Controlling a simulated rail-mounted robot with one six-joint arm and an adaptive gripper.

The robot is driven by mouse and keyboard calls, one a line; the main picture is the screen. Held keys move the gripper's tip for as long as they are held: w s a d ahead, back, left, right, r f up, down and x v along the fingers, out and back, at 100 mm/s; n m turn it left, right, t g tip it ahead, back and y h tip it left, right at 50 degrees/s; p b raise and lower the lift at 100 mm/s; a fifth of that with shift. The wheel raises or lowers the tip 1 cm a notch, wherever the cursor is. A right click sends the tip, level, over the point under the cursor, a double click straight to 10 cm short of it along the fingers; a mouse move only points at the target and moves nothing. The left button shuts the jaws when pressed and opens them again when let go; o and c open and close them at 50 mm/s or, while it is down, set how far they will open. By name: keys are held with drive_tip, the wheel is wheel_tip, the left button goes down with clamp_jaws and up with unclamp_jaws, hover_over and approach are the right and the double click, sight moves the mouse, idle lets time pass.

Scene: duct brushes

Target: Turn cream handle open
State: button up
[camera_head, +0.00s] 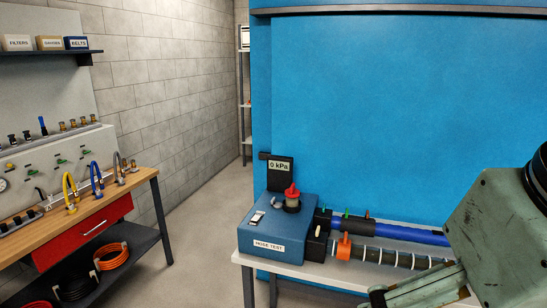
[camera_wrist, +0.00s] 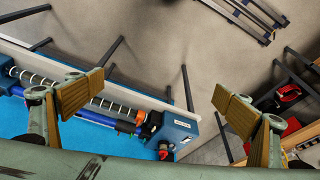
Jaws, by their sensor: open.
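On the blue hose test box (camera_head: 277,228) are a pale switch (camera_head: 257,217) and a red knob (camera_head: 292,192). An orange handle (camera_head: 344,246) sits on the ribbed hose beside the box. My gripper (camera_wrist: 160,88) is open and empty in the wrist view, its tan pads wide apart. The blue box also shows below, between the pads (camera_wrist: 178,128), well beyond them.
The white test table (camera_head: 300,268) carries the box and hoses. The workbench (camera_head: 90,208) with coloured hoses and a red drawer (camera_head: 85,232) stands at left. A blue panel (camera_head: 400,110) rises behind the table. Open floor (camera_head: 205,200) lies between the bench and table.

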drive_tip(key=shift+w+r, duration=0.3)
drive_tip(key=shift+w, duration=0.2)
drive_tip(key=c, duration=0.8)
drive_tip(key=shift+g, duration=0.3)
drive_tip(key=w+r, duration=0.1)
drive_tip(key=w, duration=0.1)
drive_tip(key=w+r+p, duration=0.1)
drive_tip(key=w, duration=0.1)
drive_tip(key=w+r, duration=0.1)
drive_tip(key=w, duration=0.2)
drive_tip(key=shift+r+p, duration=0.15)
drive_tip(key=shift+p, duration=0.15)
drive_tip(key=c, duration=1.6)
drive_tip(key=shift+m, duration=0.4)
drive_tip(key=w, duration=0.2)
drive_tip(key=w+r+p, duration=0.1)
drive_tip(key=w, duration=0.2)
drive_tip(key=w+r, duration=0.1)
drive_tip(key=w, duration=0.2)
drive_tip(key=shift+w+a+r, duration=0.15)
drive_tip(key=shift+w, duration=0.1)
drive_tip(key=shift+c, duration=0.7)
drive_tip(key=m+g+p, duration=0.3)
drive_tip(key=p, duration=0.7)
hover_over(318, 229)
wheel_tip(318, 229, down, 25)
drive_tip(key=shift+w, duration=0.15)
drive_tip(key=shift+f+p, duration=0.6)
drive_tip(key=shift+f, duration=6.25)
